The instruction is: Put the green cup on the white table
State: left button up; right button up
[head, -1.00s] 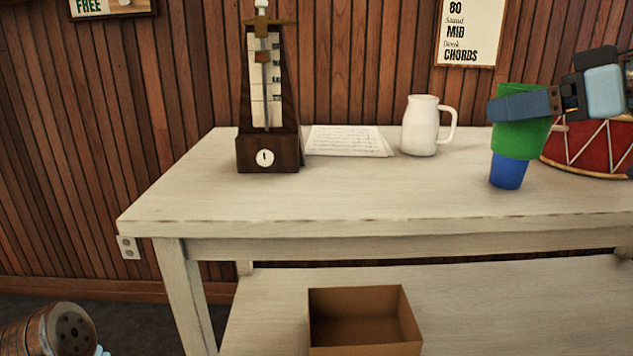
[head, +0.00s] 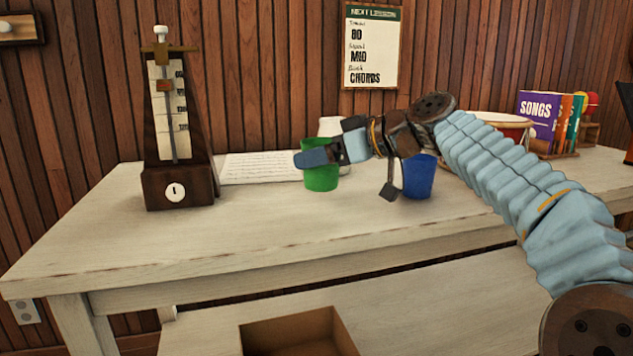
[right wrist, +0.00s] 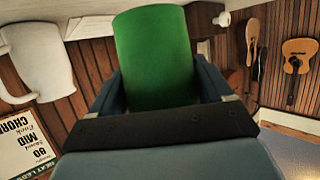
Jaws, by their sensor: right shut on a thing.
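The green cup (head: 321,178) is upright in my right gripper (head: 318,156), in front of the white jug and over the white table (head: 260,232). I cannot tell whether its base touches the tabletop. In the right wrist view the green cup (right wrist: 158,60) fills the space between the two fingers of my right gripper (right wrist: 160,88), which are shut on it. The left gripper is in neither view.
A blue cup (head: 419,178) stands right of the green cup, partly behind my arm. A metronome (head: 178,130), sheet music (head: 255,168), a mostly hidden white jug (head: 331,127) and songbooks (head: 540,118) stand on the table. The front left tabletop is clear.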

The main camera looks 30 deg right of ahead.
aim_at(317, 176)
jog(key=f, duration=0.1)
jog(key=w+f, duration=0.1)
jog(key=f+b, duration=0.1)
jog(key=f, duration=0.1)
jog(key=shift+w, duration=0.35)
jog(key=shift+f, duration=0.5)
jog(key=shift+f+b, duration=0.2)
jog(key=shift+b, duration=0.2)
jog(key=o, duration=0.9)
jog(key=shift+o, duration=0.2)
jog(key=shift+r, duration=0.1)
jog(key=shift+r+p, duration=0.3)
jog(key=shift+p, duration=0.15)
jog(key=v, duration=1.2)
jog(key=shift+f, duration=0.2)
